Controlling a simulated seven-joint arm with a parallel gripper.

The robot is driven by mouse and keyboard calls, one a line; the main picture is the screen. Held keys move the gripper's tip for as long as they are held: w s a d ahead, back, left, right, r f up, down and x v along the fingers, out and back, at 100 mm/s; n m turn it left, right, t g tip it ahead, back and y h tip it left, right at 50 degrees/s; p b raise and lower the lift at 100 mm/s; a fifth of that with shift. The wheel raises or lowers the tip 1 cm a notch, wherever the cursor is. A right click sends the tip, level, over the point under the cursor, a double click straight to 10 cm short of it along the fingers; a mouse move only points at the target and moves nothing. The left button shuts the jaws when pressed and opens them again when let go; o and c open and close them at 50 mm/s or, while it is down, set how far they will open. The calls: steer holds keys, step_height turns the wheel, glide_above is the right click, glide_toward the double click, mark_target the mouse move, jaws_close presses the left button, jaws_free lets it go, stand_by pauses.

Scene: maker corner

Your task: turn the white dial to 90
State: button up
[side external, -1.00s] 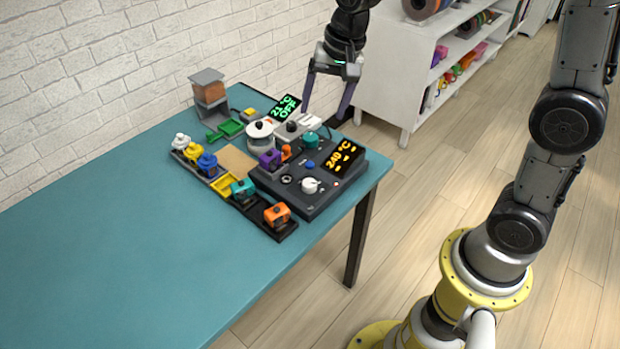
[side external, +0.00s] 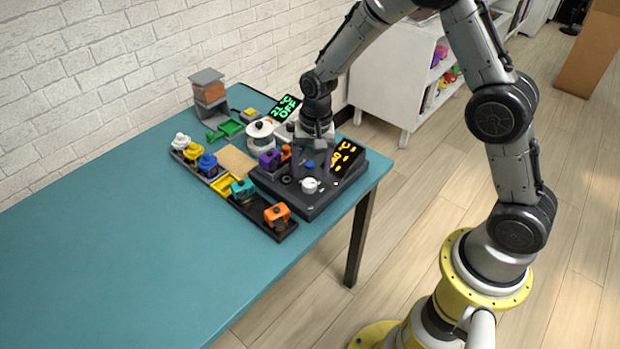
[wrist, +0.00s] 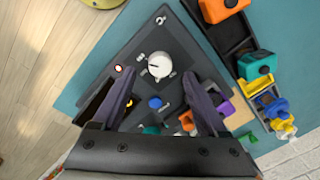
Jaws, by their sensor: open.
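The white dial (side external: 309,185) sits on the front part of a dark control box (side external: 318,207). In the wrist view the white dial (wrist: 159,65) shows with a dark pointer line and small marks around it, too small to read. My gripper (side external: 310,176) is open above the box, just behind the dial in the side view. In the wrist view my gripper (wrist: 166,90) has its two dark fingers spread, with the dial beyond the fingertips and between their lines. Whether a finger touches the box cannot be told.
A lit orange display (side external: 347,157) and a blue button (wrist: 155,102) are on the same box. A black rack with an orange block (side external: 277,213) and a teal block (side external: 242,190) runs alongside. A white pot (side external: 260,134) stands behind. The table's left part (side external: 110,260) is clear.

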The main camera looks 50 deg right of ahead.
mark_target(310, 183)
steer(key=shift+w+f, duration=0.1)
steer(key=shift+f, duration=2)
jaws_close()
